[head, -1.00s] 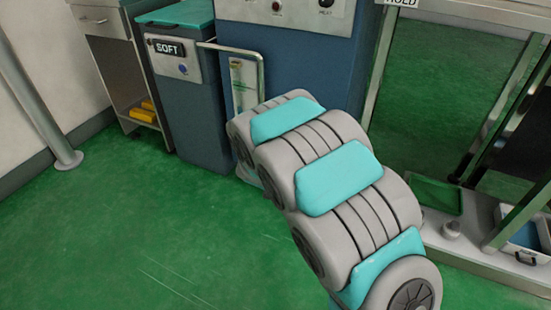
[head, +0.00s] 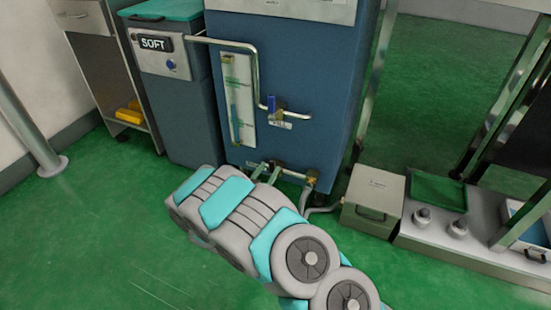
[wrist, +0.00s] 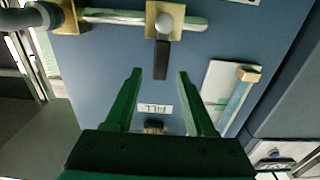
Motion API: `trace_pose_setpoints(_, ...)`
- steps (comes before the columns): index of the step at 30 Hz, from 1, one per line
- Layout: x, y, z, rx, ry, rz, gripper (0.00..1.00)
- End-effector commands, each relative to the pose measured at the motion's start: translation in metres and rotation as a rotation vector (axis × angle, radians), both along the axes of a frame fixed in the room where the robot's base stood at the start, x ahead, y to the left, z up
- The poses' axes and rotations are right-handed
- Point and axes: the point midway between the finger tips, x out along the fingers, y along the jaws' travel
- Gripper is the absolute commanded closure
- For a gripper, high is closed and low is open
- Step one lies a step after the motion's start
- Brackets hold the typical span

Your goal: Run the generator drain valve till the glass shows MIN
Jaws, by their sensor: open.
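The generator (head: 325,75) is the blue cabinet in the head view. Its sight glass (head: 237,100) is on a pale plate on the front; it also shows in the wrist view (wrist: 238,100). I cannot read its level. A brass valve with a dark lever (wrist: 162,60) sits on a low pipe at the top of the wrist view, which is upside down. My gripper (wrist: 159,74) is open; the lever's end appears between its green fingertips, untouched as far as I see. In the head view my gripper (head: 264,171) is small beside brass fittings (head: 312,180).
A blue-handled valve (head: 273,104) with a tag sits higher on the generator; the tag (wrist: 155,108) appears to read FILL. A grey box (head: 373,200) stands right of the generator. A SOFT cabinet (head: 185,110) stands left. Green floor (head: 100,230) is clear at left.

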Motion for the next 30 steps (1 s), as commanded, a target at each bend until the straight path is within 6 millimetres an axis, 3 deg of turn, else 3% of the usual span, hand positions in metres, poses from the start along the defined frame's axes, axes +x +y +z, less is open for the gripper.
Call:
trace_pose_setpoints(15, 0.059, -0.021, 0.000, 0.002, 0.002, 0.001, 0.45)
trace_pose_setpoints(27, 0.064, -0.023, 0.000, 0.000, 0.002, 0.002, 0.45)
trace_pose_setpoints(30, 0.064, -0.023, 0.000, 0.000, 0.003, 0.002, 0.56)
